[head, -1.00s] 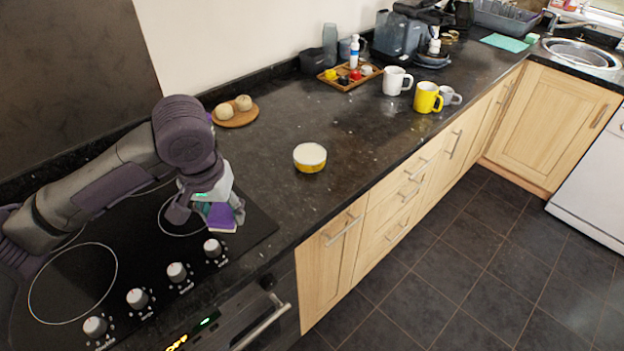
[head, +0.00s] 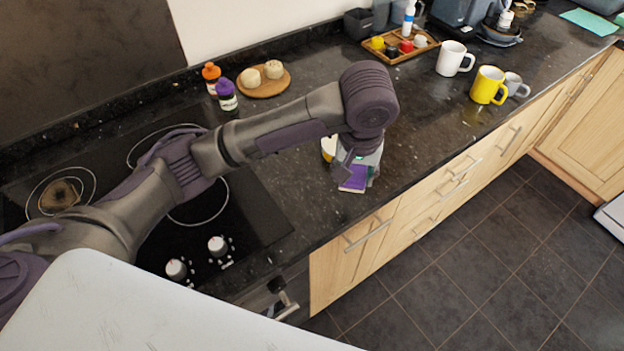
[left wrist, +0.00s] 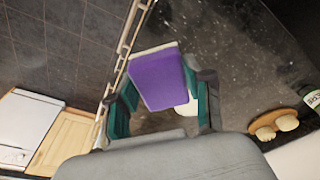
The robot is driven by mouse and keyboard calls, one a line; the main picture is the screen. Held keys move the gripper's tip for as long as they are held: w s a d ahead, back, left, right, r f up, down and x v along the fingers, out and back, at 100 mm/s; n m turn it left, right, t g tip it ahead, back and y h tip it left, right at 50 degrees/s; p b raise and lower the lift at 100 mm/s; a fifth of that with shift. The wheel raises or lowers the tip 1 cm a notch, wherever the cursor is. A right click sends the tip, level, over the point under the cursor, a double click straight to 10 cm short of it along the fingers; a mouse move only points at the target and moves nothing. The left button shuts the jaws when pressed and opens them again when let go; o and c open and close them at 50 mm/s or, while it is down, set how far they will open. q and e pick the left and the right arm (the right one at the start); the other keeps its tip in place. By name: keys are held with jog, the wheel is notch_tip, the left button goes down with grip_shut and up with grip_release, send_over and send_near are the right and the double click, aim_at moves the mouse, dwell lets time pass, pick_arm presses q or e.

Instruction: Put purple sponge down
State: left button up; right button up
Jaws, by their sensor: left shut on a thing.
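The purple sponge (head: 354,179) is in my left gripper (head: 356,172), over the dark counter near its front edge. In the left wrist view the sponge (left wrist: 160,80) lies between the two teal-padded fingers of the gripper (left wrist: 162,102), its purple face towards the camera and a pale layer at its edge. Whether the sponge touches the counter (head: 290,190) cannot be told. My right gripper is not in view.
A yellow and white tub (head: 328,147) stands partly hidden behind my left gripper. The hob (head: 240,215) is to the left. A round board (head: 264,88) with buns, two small bottles (head: 226,94), a white mug (head: 453,58) and a yellow mug (head: 488,85) stand farther back.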

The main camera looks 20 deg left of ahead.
pick_arm(q)
jog(key=p, duration=0.1)
send_near(312, 185)
jog(key=d, duration=0.3)
jog(key=shift+f, duration=0.3)
jog(key=shift+w+a+f+p, duration=0.15)
jog(key=shift+a+f, duration=0.25)
jog(key=shift+a, duration=0.2)
jog(key=shift+w+a+f+p, duration=0.15)
jog(key=shift+a+f, duration=0.2)
jog(key=shift+a, duration=0.3)
jog(key=shift+w+a+f, duration=0.15)
jog(key=shift+a+f, duration=0.2)
jog(key=shift+f, duration=0.15)
notch_tip(312, 185, down, 3)
jog(key=shift+f+p, duration=0.1)
jog(key=shift+p, duration=0.45)
jog(key=shift+f, duration=0.4)
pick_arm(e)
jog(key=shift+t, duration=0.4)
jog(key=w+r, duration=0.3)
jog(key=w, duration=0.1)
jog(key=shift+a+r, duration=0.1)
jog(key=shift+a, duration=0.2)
pick_arm(q)
jog(key=o, duration=1.2)
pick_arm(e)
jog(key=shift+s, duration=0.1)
